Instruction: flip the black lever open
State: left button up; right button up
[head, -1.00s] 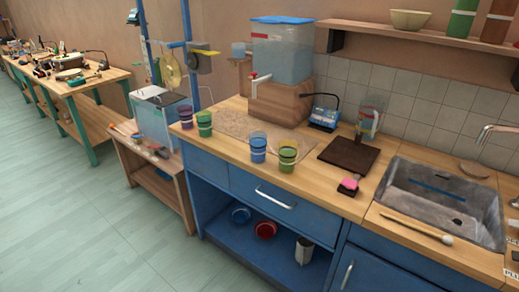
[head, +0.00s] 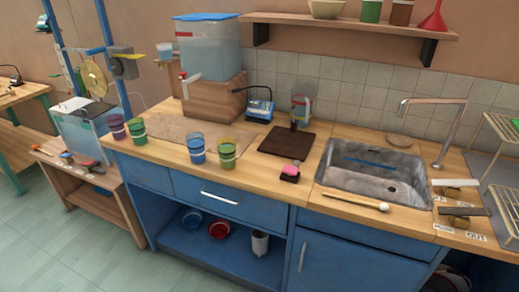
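No part of my arms or grippers shows in the head view. I cannot tell for certain which thing is the black lever. A dark, flat bar-shaped piece (head: 463,211) lies at the right end of the counter, among small white labels, one reading OUT. A blue device (head: 260,108) with a thin black arm stands at the back of the counter.
The wooden counter holds green (head: 227,154), blue and purple cups, a dark board (head: 286,141), a pink-topped block (head: 290,172) and a mallet (head: 358,203). A grey sink (head: 372,170) with a faucet is right of centre. A wire rack (head: 505,140) stands far right. Floor at lower left is clear.

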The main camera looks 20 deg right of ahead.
aim_at(464, 212)
jog(key=z, duration=2.15)
